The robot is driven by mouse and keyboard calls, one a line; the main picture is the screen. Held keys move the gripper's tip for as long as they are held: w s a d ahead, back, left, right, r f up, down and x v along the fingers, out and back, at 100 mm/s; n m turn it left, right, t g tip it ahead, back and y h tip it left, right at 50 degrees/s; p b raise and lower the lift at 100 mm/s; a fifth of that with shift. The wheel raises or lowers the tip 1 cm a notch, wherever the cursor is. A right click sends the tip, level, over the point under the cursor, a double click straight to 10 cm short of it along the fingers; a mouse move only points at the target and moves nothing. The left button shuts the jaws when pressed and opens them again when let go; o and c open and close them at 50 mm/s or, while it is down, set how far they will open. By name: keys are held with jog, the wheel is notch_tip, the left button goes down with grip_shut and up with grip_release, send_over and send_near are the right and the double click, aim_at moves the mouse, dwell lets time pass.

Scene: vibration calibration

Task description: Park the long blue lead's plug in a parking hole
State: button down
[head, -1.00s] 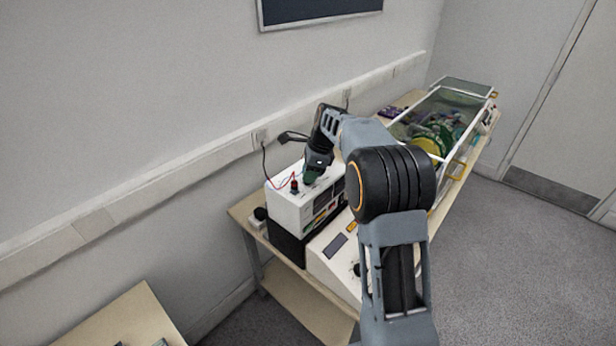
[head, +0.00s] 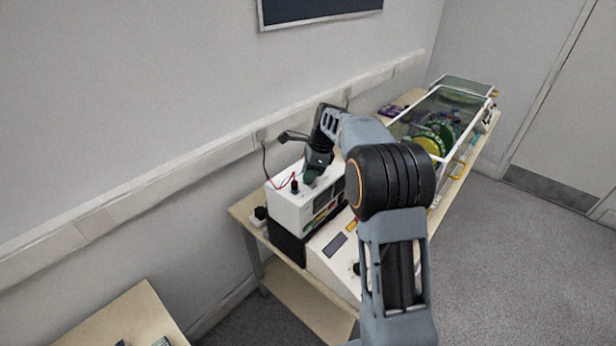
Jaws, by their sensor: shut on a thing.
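My gripper (head: 313,177) points down at the top of a white instrument box (head: 292,207) on the bench. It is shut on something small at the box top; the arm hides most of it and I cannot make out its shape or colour. A thin red lead (head: 281,187) curves over the left part of the box top, beside a small black upright piece (head: 294,187). The long blue lead, its plug and the parking holes cannot be made out.
The white box stands on a black block on a narrow wooden bench (head: 247,208). A sloped white console (head: 330,262) is in front. A clear-sided frame with a green and yellow drum (head: 432,141) stands farther back. Wall trunking (head: 190,180) runs behind. Grey floor (head: 530,260) is free at right.

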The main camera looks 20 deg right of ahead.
jog(key=shift+r+p, duration=0.5)
jog(key=shift+p, duration=0.1)
dwell(0.7)
jog(key=shift+r+p, duration=0.5)
jog(key=shift+r, duration=1.15)
jog(key=shift+w+a, duration=0.15)
jog(key=shift+a, duration=0.35)
jog(key=a, duration=0.2)
jog(key=w+a, duration=0.1)
jog(key=a, duration=0.2)
jog(key=w+a, duration=0.1)
jog(key=a, duration=0.1)
jog(key=shift+w+a+f, duration=0.1)
jog(key=shift+a+f, duration=0.1)
jog(key=shift+a, duration=0.05)
jog(key=shift+f+b, duration=0.3)
jog(key=shift+f, duration=0.3)
jog(key=shift+d+f+b, duration=0.1)
jog(key=shift+f+b, duration=0.2)
jog(key=shift+f, duration=0.65)
jog(key=shift+f, duration=0.45)
